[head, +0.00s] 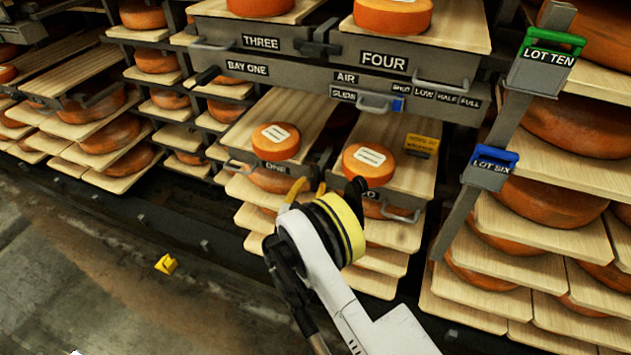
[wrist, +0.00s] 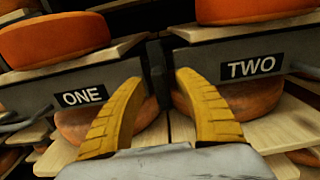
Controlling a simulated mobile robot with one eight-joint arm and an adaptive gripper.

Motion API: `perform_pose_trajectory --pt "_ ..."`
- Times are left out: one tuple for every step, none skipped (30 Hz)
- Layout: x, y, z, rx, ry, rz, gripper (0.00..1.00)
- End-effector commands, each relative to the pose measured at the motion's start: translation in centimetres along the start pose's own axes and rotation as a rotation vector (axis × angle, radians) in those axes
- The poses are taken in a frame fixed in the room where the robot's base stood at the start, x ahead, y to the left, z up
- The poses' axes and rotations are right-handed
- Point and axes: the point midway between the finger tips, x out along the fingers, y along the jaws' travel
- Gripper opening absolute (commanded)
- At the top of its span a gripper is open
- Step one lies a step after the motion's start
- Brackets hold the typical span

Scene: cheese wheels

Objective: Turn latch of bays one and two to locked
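In the wrist view, the drawer front labelled ONE (wrist: 83,97) is at left and the front labelled TWO (wrist: 254,68) at right. A dark upright latch piece (wrist: 157,72) sits at the gap between them; its setting cannot be told. My gripper (wrist: 160,80) is open, its two yellow fingers apart and empty, with the latch piece showing between the tips. Whether they touch it is unclear.
Orange cheese wheels (head: 276,141) stand on boards above. A grey panel marked BAY ONE (head: 248,68) and AIR spans the rack higher up, below fronts THREE (head: 261,42) and FOUR (head: 384,61). A post with a LOT SIX tag (head: 491,167) stands at right. Floor at left is mostly clear.

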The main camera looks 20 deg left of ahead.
Motion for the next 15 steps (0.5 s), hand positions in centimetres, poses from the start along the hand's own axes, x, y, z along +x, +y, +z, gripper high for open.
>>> perform_pose_trajectory --pt "-0.01 0.01 0.01 0.000 0.000 0.000 0.38" --pt "0.00 0.00 0.01 0.000 0.000 0.000 0.38" --pt "0.00 0.00 0.01 0.000 0.000 0.000 0.37" --pt "0.00 0.00 0.00 0.000 0.000 0.000 0.28" --pt "0.00 0.00 0.00 0.000 0.000 0.000 0.18" --pt "0.00 0.00 0.01 0.000 0.000 0.000 0.06" --pt "0.00 0.00 0.01 0.000 0.000 0.000 0.00" --pt "0.01 0.00 0.00 0.000 0.000 0.000 0.00" --pt "0.01 0.00 0.00 0.000 0.000 0.000 0.00" --pt "0.01 0.00 0.00 0.000 0.000 0.000 0.00" --pt "0.01 0.00 0.01 0.000 0.000 0.000 0.00" --pt "0.02 0.00 0.01 0.001 0.000 0.000 0.00" --pt "0.02 0.00 0.01 0.002 0.000 0.000 0.00" --pt "0.02 0.00 0.01 0.004 0.000 0.000 0.00" --pt "0.03 0.00 0.01 0.009 0.000 0.000 0.00"
